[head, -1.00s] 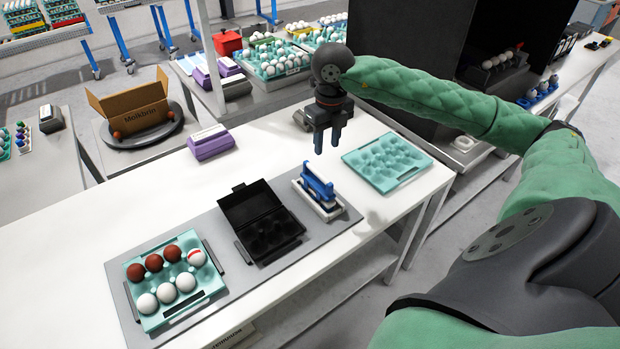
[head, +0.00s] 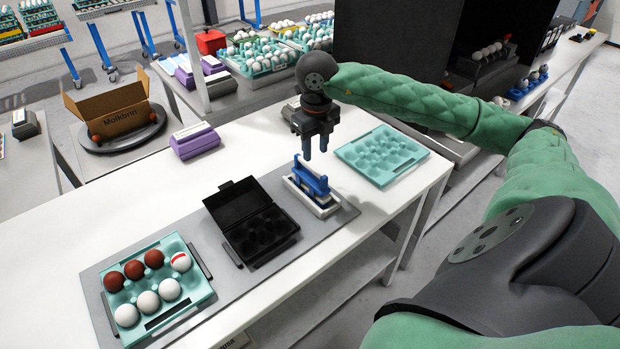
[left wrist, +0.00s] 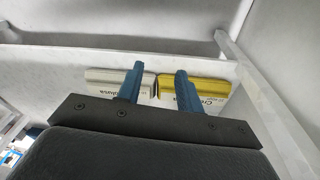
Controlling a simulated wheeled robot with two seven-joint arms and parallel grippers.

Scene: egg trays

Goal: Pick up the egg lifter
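The egg lifter (head: 311,181) is blue and stands upright in a white holder (head: 322,210) at the right end of the grey mat. My right gripper (head: 316,152) hangs fingers-down just above and behind the lifter in the head view, with a gap between its two fingers. It appears empty and does not seem to touch the lifter. My left gripper (left wrist: 158,88) shows only in the left wrist view, its blue fingers spread apart with nothing between them. Two boxes, one white (left wrist: 108,82) and one yellow (left wrist: 190,90), lie beyond it.
On the mat (head: 215,262) are an open black egg carton (head: 246,227) and a teal tray (head: 185,312) with brown and white eggs. An empty teal tray (head: 381,155) lies right of the lifter. A purple box (head: 195,143) stands farther back.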

